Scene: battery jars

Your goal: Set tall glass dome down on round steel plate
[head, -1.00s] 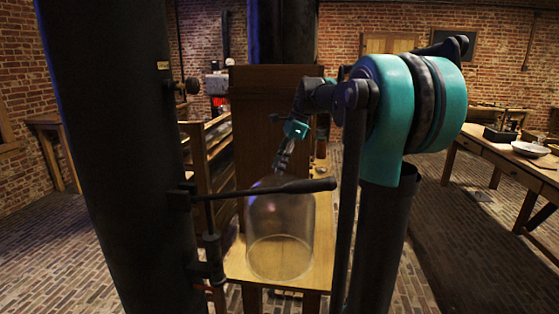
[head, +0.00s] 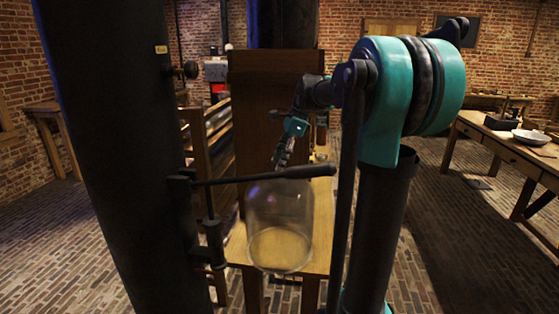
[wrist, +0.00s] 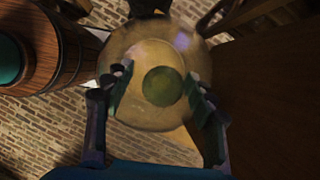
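The tall glass dome (head: 280,218) is clear, upright and below my gripper (head: 282,163) in the head view. Its lower rim overlaps the near edge of the wooden table; I cannot tell the gap beneath it. In the wrist view I look down on the dome (wrist: 150,118), with a round dark green disc, apparently its knob, between the fingers of my gripper (wrist: 160,85). The fingers look closed around the knob, though contact is not clear. The dome moves with the gripper. I cannot make out the round steel plate in either view.
A dark bar (head: 270,176) crosses in front of the dome's top in the head view. A wooden tub (wrist: 70,55) stands close at left in the wrist view. A long bench (head: 500,145) stands at right.

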